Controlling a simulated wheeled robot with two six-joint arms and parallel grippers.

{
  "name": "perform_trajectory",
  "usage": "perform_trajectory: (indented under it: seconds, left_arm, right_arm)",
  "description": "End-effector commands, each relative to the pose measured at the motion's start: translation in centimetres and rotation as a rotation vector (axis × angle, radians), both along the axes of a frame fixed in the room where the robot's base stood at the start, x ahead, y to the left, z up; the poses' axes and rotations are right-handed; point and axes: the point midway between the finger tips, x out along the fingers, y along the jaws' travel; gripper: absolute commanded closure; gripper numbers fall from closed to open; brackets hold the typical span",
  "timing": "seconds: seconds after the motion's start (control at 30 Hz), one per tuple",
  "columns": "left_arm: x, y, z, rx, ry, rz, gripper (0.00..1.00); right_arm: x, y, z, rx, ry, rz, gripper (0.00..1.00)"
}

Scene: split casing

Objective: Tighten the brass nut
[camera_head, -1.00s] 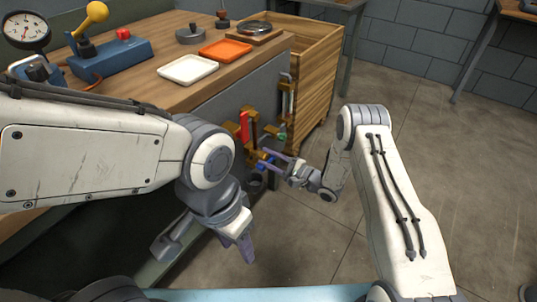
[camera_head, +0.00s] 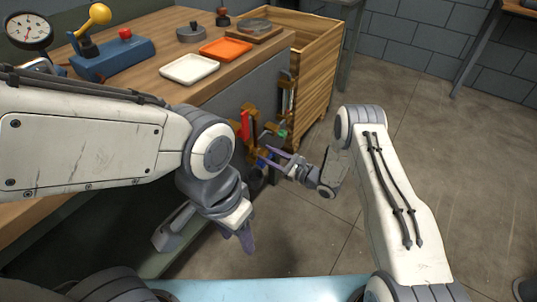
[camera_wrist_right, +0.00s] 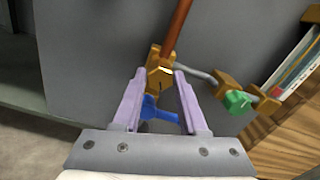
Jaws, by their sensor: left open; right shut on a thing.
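The brass nut (camera_wrist_right: 159,77) shows in the right wrist view at the lower end of a copper pipe (camera_wrist_right: 178,30), with a dark mark on its face. My right gripper (camera_wrist_right: 160,74) has its two fingertips on either side of the nut and is shut on it. In the head view my right gripper (camera_head: 264,156) is at the front panel of the bench, and the nut is too small to make out there. My left gripper (camera_head: 207,238) is open and empty, hanging low in front of the bench, away from the fittings.
A blue handle (camera_wrist_right: 156,107) lies just below the nut, between my right fingers. A green knob (camera_wrist_right: 237,102) on brass fittings is to the right. A red part (camera_head: 244,124) is mounted on the panel. A wooden crate (camera_head: 316,68) stands beyond. The floor right is clear.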

Motion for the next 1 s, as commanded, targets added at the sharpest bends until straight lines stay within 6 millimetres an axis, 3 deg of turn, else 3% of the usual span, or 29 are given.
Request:
perform_trajectory:
  seconds: [0.57,0.6,0.63,0.67,1.0]
  left_arm:
    - [0.00,0.00,0.04,0.000,0.000,0.000,0.51]
    - [0.00,0.00,0.04,0.000,0.000,0.000,0.51]
    - [0.00,0.00,0.04,0.000,0.000,0.000,0.51]
    - [0.00,0.00,0.04,0.000,0.000,0.000,0.51]
    - [0.00,0.00,0.12,0.000,0.000,0.000,0.51]
  right_arm:
    - [-0.01,0.03,-0.06,0.015,0.023,0.001,1.00]
    - [-0.01,0.03,-0.06,0.015,0.023,0.001,0.43]
    - [-0.01,0.03,-0.06,0.016,0.023,0.000,0.31]
    - [-0.01,0.03,-0.05,0.015,0.023,0.001,0.28]
    - [-0.13,-0.22,0.00,0.016,0.023,-0.001,0.28]
